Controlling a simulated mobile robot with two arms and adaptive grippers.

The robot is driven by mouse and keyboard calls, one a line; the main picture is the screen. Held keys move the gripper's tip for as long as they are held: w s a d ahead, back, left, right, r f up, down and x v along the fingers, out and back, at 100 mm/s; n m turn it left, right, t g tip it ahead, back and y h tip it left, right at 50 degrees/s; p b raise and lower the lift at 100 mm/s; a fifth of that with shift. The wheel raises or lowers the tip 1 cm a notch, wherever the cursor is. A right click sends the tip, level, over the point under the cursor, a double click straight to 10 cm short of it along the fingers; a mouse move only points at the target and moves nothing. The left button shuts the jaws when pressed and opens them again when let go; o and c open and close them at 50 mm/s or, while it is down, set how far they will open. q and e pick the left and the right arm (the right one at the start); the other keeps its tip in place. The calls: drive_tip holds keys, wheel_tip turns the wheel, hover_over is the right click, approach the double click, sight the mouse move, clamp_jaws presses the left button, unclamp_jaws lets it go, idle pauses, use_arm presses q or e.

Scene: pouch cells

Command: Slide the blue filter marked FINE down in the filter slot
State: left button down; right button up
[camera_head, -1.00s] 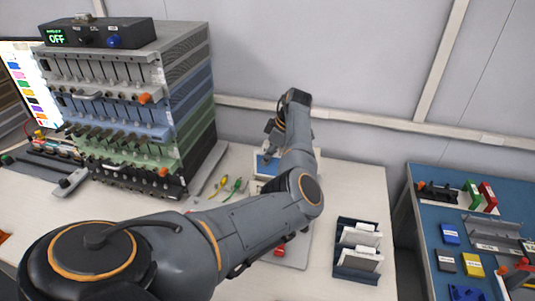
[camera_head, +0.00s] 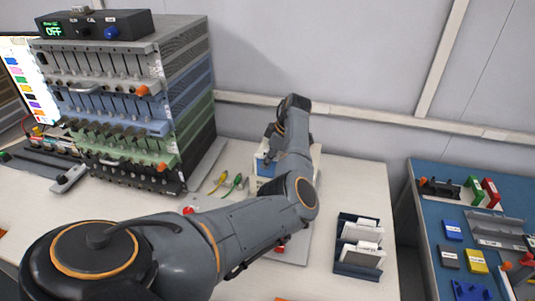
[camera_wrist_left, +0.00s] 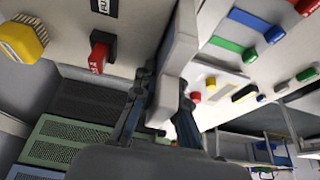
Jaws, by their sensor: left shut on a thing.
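My left gripper (camera_head: 268,148) reaches down at the back of the white table, partly hidden by my own arm. In the wrist view its fingers (camera_wrist_left: 157,108) are shut on a light grey, flat piece (camera_wrist_left: 178,58) standing between them. No FINE mark can be read on it. A small blue patch (camera_head: 262,168) shows just below the gripper in the head view, on or beside a pale box. I cannot tell whether it is the blue filter. The filter slot cannot be made out. My right gripper is not in view.
A tall rack (camera_head: 120,100) of modules stands at the left. A dark holder (camera_head: 340,250) with white cards stands front right. A blue bench (camera_head: 425,215) with several coloured blocks is at far right.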

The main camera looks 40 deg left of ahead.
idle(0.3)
use_arm(q)
drive_tip(key=shift+f, duration=0.25)
drive_tip(key=c, duration=1.3)
unclamp_jaws()
drive_tip(key=shift+d+r, duration=0.1)
drive_tip(key=v, duration=1.1)
drive_tip(key=shift+w+r, duration=0.1)
drive_tip(key=shift+r, duration=0.3)
drive_tip(key=shift+d, duration=0.1)
